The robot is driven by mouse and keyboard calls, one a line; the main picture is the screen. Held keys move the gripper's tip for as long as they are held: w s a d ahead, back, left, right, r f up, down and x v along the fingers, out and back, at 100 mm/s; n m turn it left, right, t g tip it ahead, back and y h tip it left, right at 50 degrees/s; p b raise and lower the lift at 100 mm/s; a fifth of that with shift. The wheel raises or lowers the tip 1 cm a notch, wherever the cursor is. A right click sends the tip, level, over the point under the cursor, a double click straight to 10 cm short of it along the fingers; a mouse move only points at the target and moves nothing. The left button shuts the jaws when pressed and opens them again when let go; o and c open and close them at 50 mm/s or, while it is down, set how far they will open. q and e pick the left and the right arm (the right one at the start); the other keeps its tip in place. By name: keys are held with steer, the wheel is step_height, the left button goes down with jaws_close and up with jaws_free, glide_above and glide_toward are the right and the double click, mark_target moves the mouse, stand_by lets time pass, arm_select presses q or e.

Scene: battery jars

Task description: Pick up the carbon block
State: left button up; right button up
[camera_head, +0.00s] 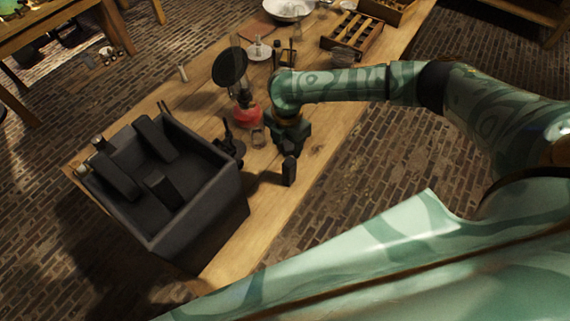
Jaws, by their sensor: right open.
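A small dark block (289,171), which looks like the carbon block, stands upright on the wooden table near its right edge. My right gripper (287,150) points down just behind it, above the table. Its jaws are open, though the dark fingers are hard to make out, and I see nothing held. A large dark grey open box (205,205) at the table's near left end holds several dark slabs, which may also be carbon. My left gripper is out of view.
A red-based lamp (247,115) with a dark round disc, a small glass jar (258,137) and a dark stand (231,145) crowd the left side of my gripper. A wooden crate (352,38) and white bowl (289,9) are farther back. Bare tabletop lies right of the block.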

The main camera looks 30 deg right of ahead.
mark_target(287, 162)
steer(key=f+b, duration=0.2)
steer(key=f, duration=0.6)
steer(key=shift+s, duration=0.2)
steer(key=shift+w+f, duration=0.1)
steer(key=shift+f, duration=0.55)
steer(key=f, duration=0.1)
steer(key=f+b, duration=0.1)
steer(key=f, duration=0.3)
steer(key=shift+d+b, duration=0.4)
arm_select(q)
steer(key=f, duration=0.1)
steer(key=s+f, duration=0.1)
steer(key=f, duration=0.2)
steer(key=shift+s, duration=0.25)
arm_select(e)
steer(key=c, duration=0.4)
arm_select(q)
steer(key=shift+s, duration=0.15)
arm_select(e)
steer(key=shift+r, duration=0.1)
jaws_close()
